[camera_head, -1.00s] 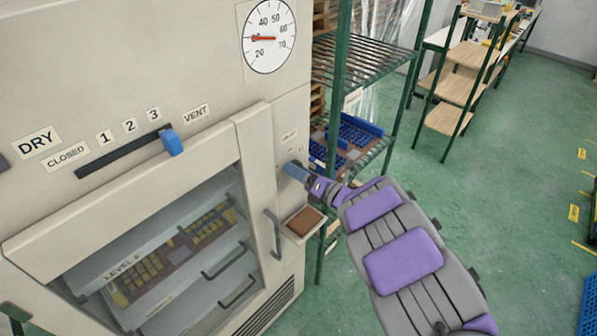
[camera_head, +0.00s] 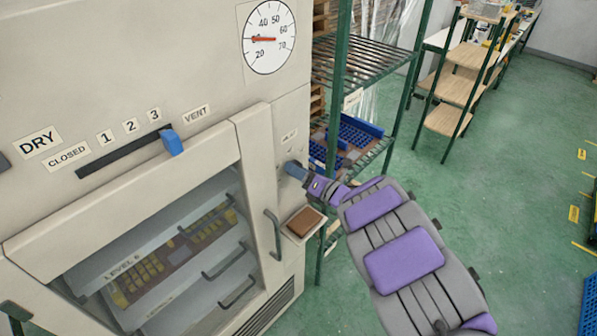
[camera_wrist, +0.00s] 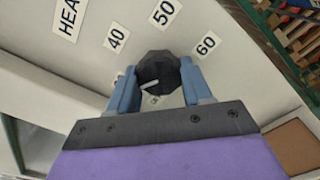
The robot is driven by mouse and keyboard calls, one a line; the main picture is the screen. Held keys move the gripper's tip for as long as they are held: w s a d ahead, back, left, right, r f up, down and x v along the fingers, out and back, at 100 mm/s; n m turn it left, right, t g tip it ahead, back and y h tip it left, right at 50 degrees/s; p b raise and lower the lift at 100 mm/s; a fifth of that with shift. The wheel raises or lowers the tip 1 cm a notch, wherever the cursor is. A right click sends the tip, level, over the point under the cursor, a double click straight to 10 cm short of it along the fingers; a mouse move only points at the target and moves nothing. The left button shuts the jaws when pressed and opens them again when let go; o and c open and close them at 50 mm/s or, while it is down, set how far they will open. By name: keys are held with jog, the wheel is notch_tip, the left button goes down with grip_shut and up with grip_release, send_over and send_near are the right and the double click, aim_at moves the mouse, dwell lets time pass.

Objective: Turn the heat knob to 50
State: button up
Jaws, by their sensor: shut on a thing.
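The heat knob (camera_wrist: 158,66) is a black faceted knob on the cream oven front. A short white mark on it sits at its lower left, and I cannot tell the exact setting. Around it are the labels 40 (camera_wrist: 116,38), 50 (camera_wrist: 164,13) and 60 (camera_wrist: 206,45); lower labels are partly hidden. My gripper (camera_wrist: 160,78) has its two blue fingers on either side of the knob, shut on it. In the head view my gripper (camera_head: 294,169) hides the knob at the oven's right side. The round gauge (camera_head: 268,38) has a red needle near 30.
The blue vent slider (camera_head: 172,143) stands at the right end of its slot, by VENT. The glass oven door (camera_head: 165,255) is closed over trays. A small shelf with a brown pad (camera_head: 304,222) sits just below my gripper. A green rack (camera_head: 340,100) stands to the right.

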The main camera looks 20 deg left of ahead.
jog(key=shift+f+m, duration=0.1)
jog(key=shift+m, duration=0.2)
jog(key=m+p, duration=1.4)
jog(key=m, duration=0.9)
jog(key=shift+d+f, duration=0.1)
jog(key=shift+m, duration=0.3)
dwell(0.3)
jog(key=o, duration=1)
jog(key=shift+o, duration=0.2)
